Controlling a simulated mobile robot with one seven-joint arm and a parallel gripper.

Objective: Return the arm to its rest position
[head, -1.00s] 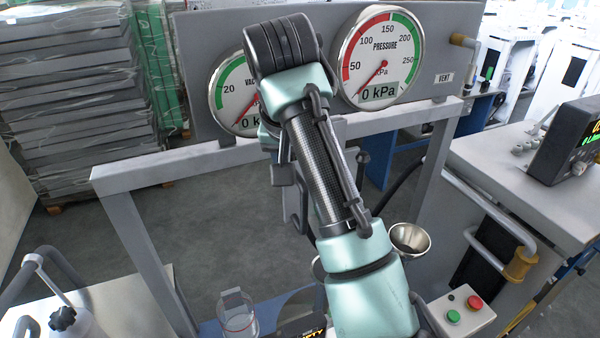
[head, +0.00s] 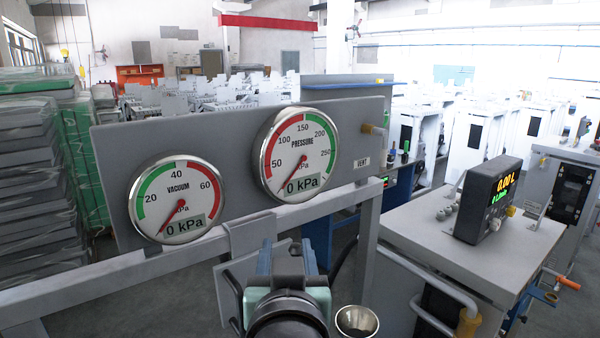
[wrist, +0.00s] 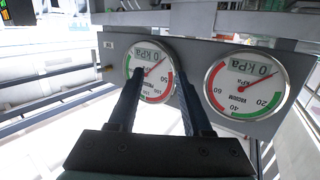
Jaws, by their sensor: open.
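My gripper (wrist: 160,76) shows in the wrist view with its two dark fingers apart and nothing between them. It points toward the gauge panel, with clear air between. In the head view my arm is at the bottom centre, seen end-on below the panel. The fingers cannot be made out clearly there. The pressure gauge (head: 300,155) and the vacuum gauge (head: 176,200) both read 0 kPa. In the wrist view the pressure gauge (wrist: 150,84) and the vacuum gauge (wrist: 246,86) appear upside down, and one finger partly covers the pressure gauge.
The grey gauge panel (head: 348,122) stands on a metal frame just ahead of my arm. A metal cup (head: 357,321) is close to the arm's right. A display box (head: 488,199) reading 0.00 L sits on a cabinet at the right. Stacked trays (head: 35,170) stand at the left.

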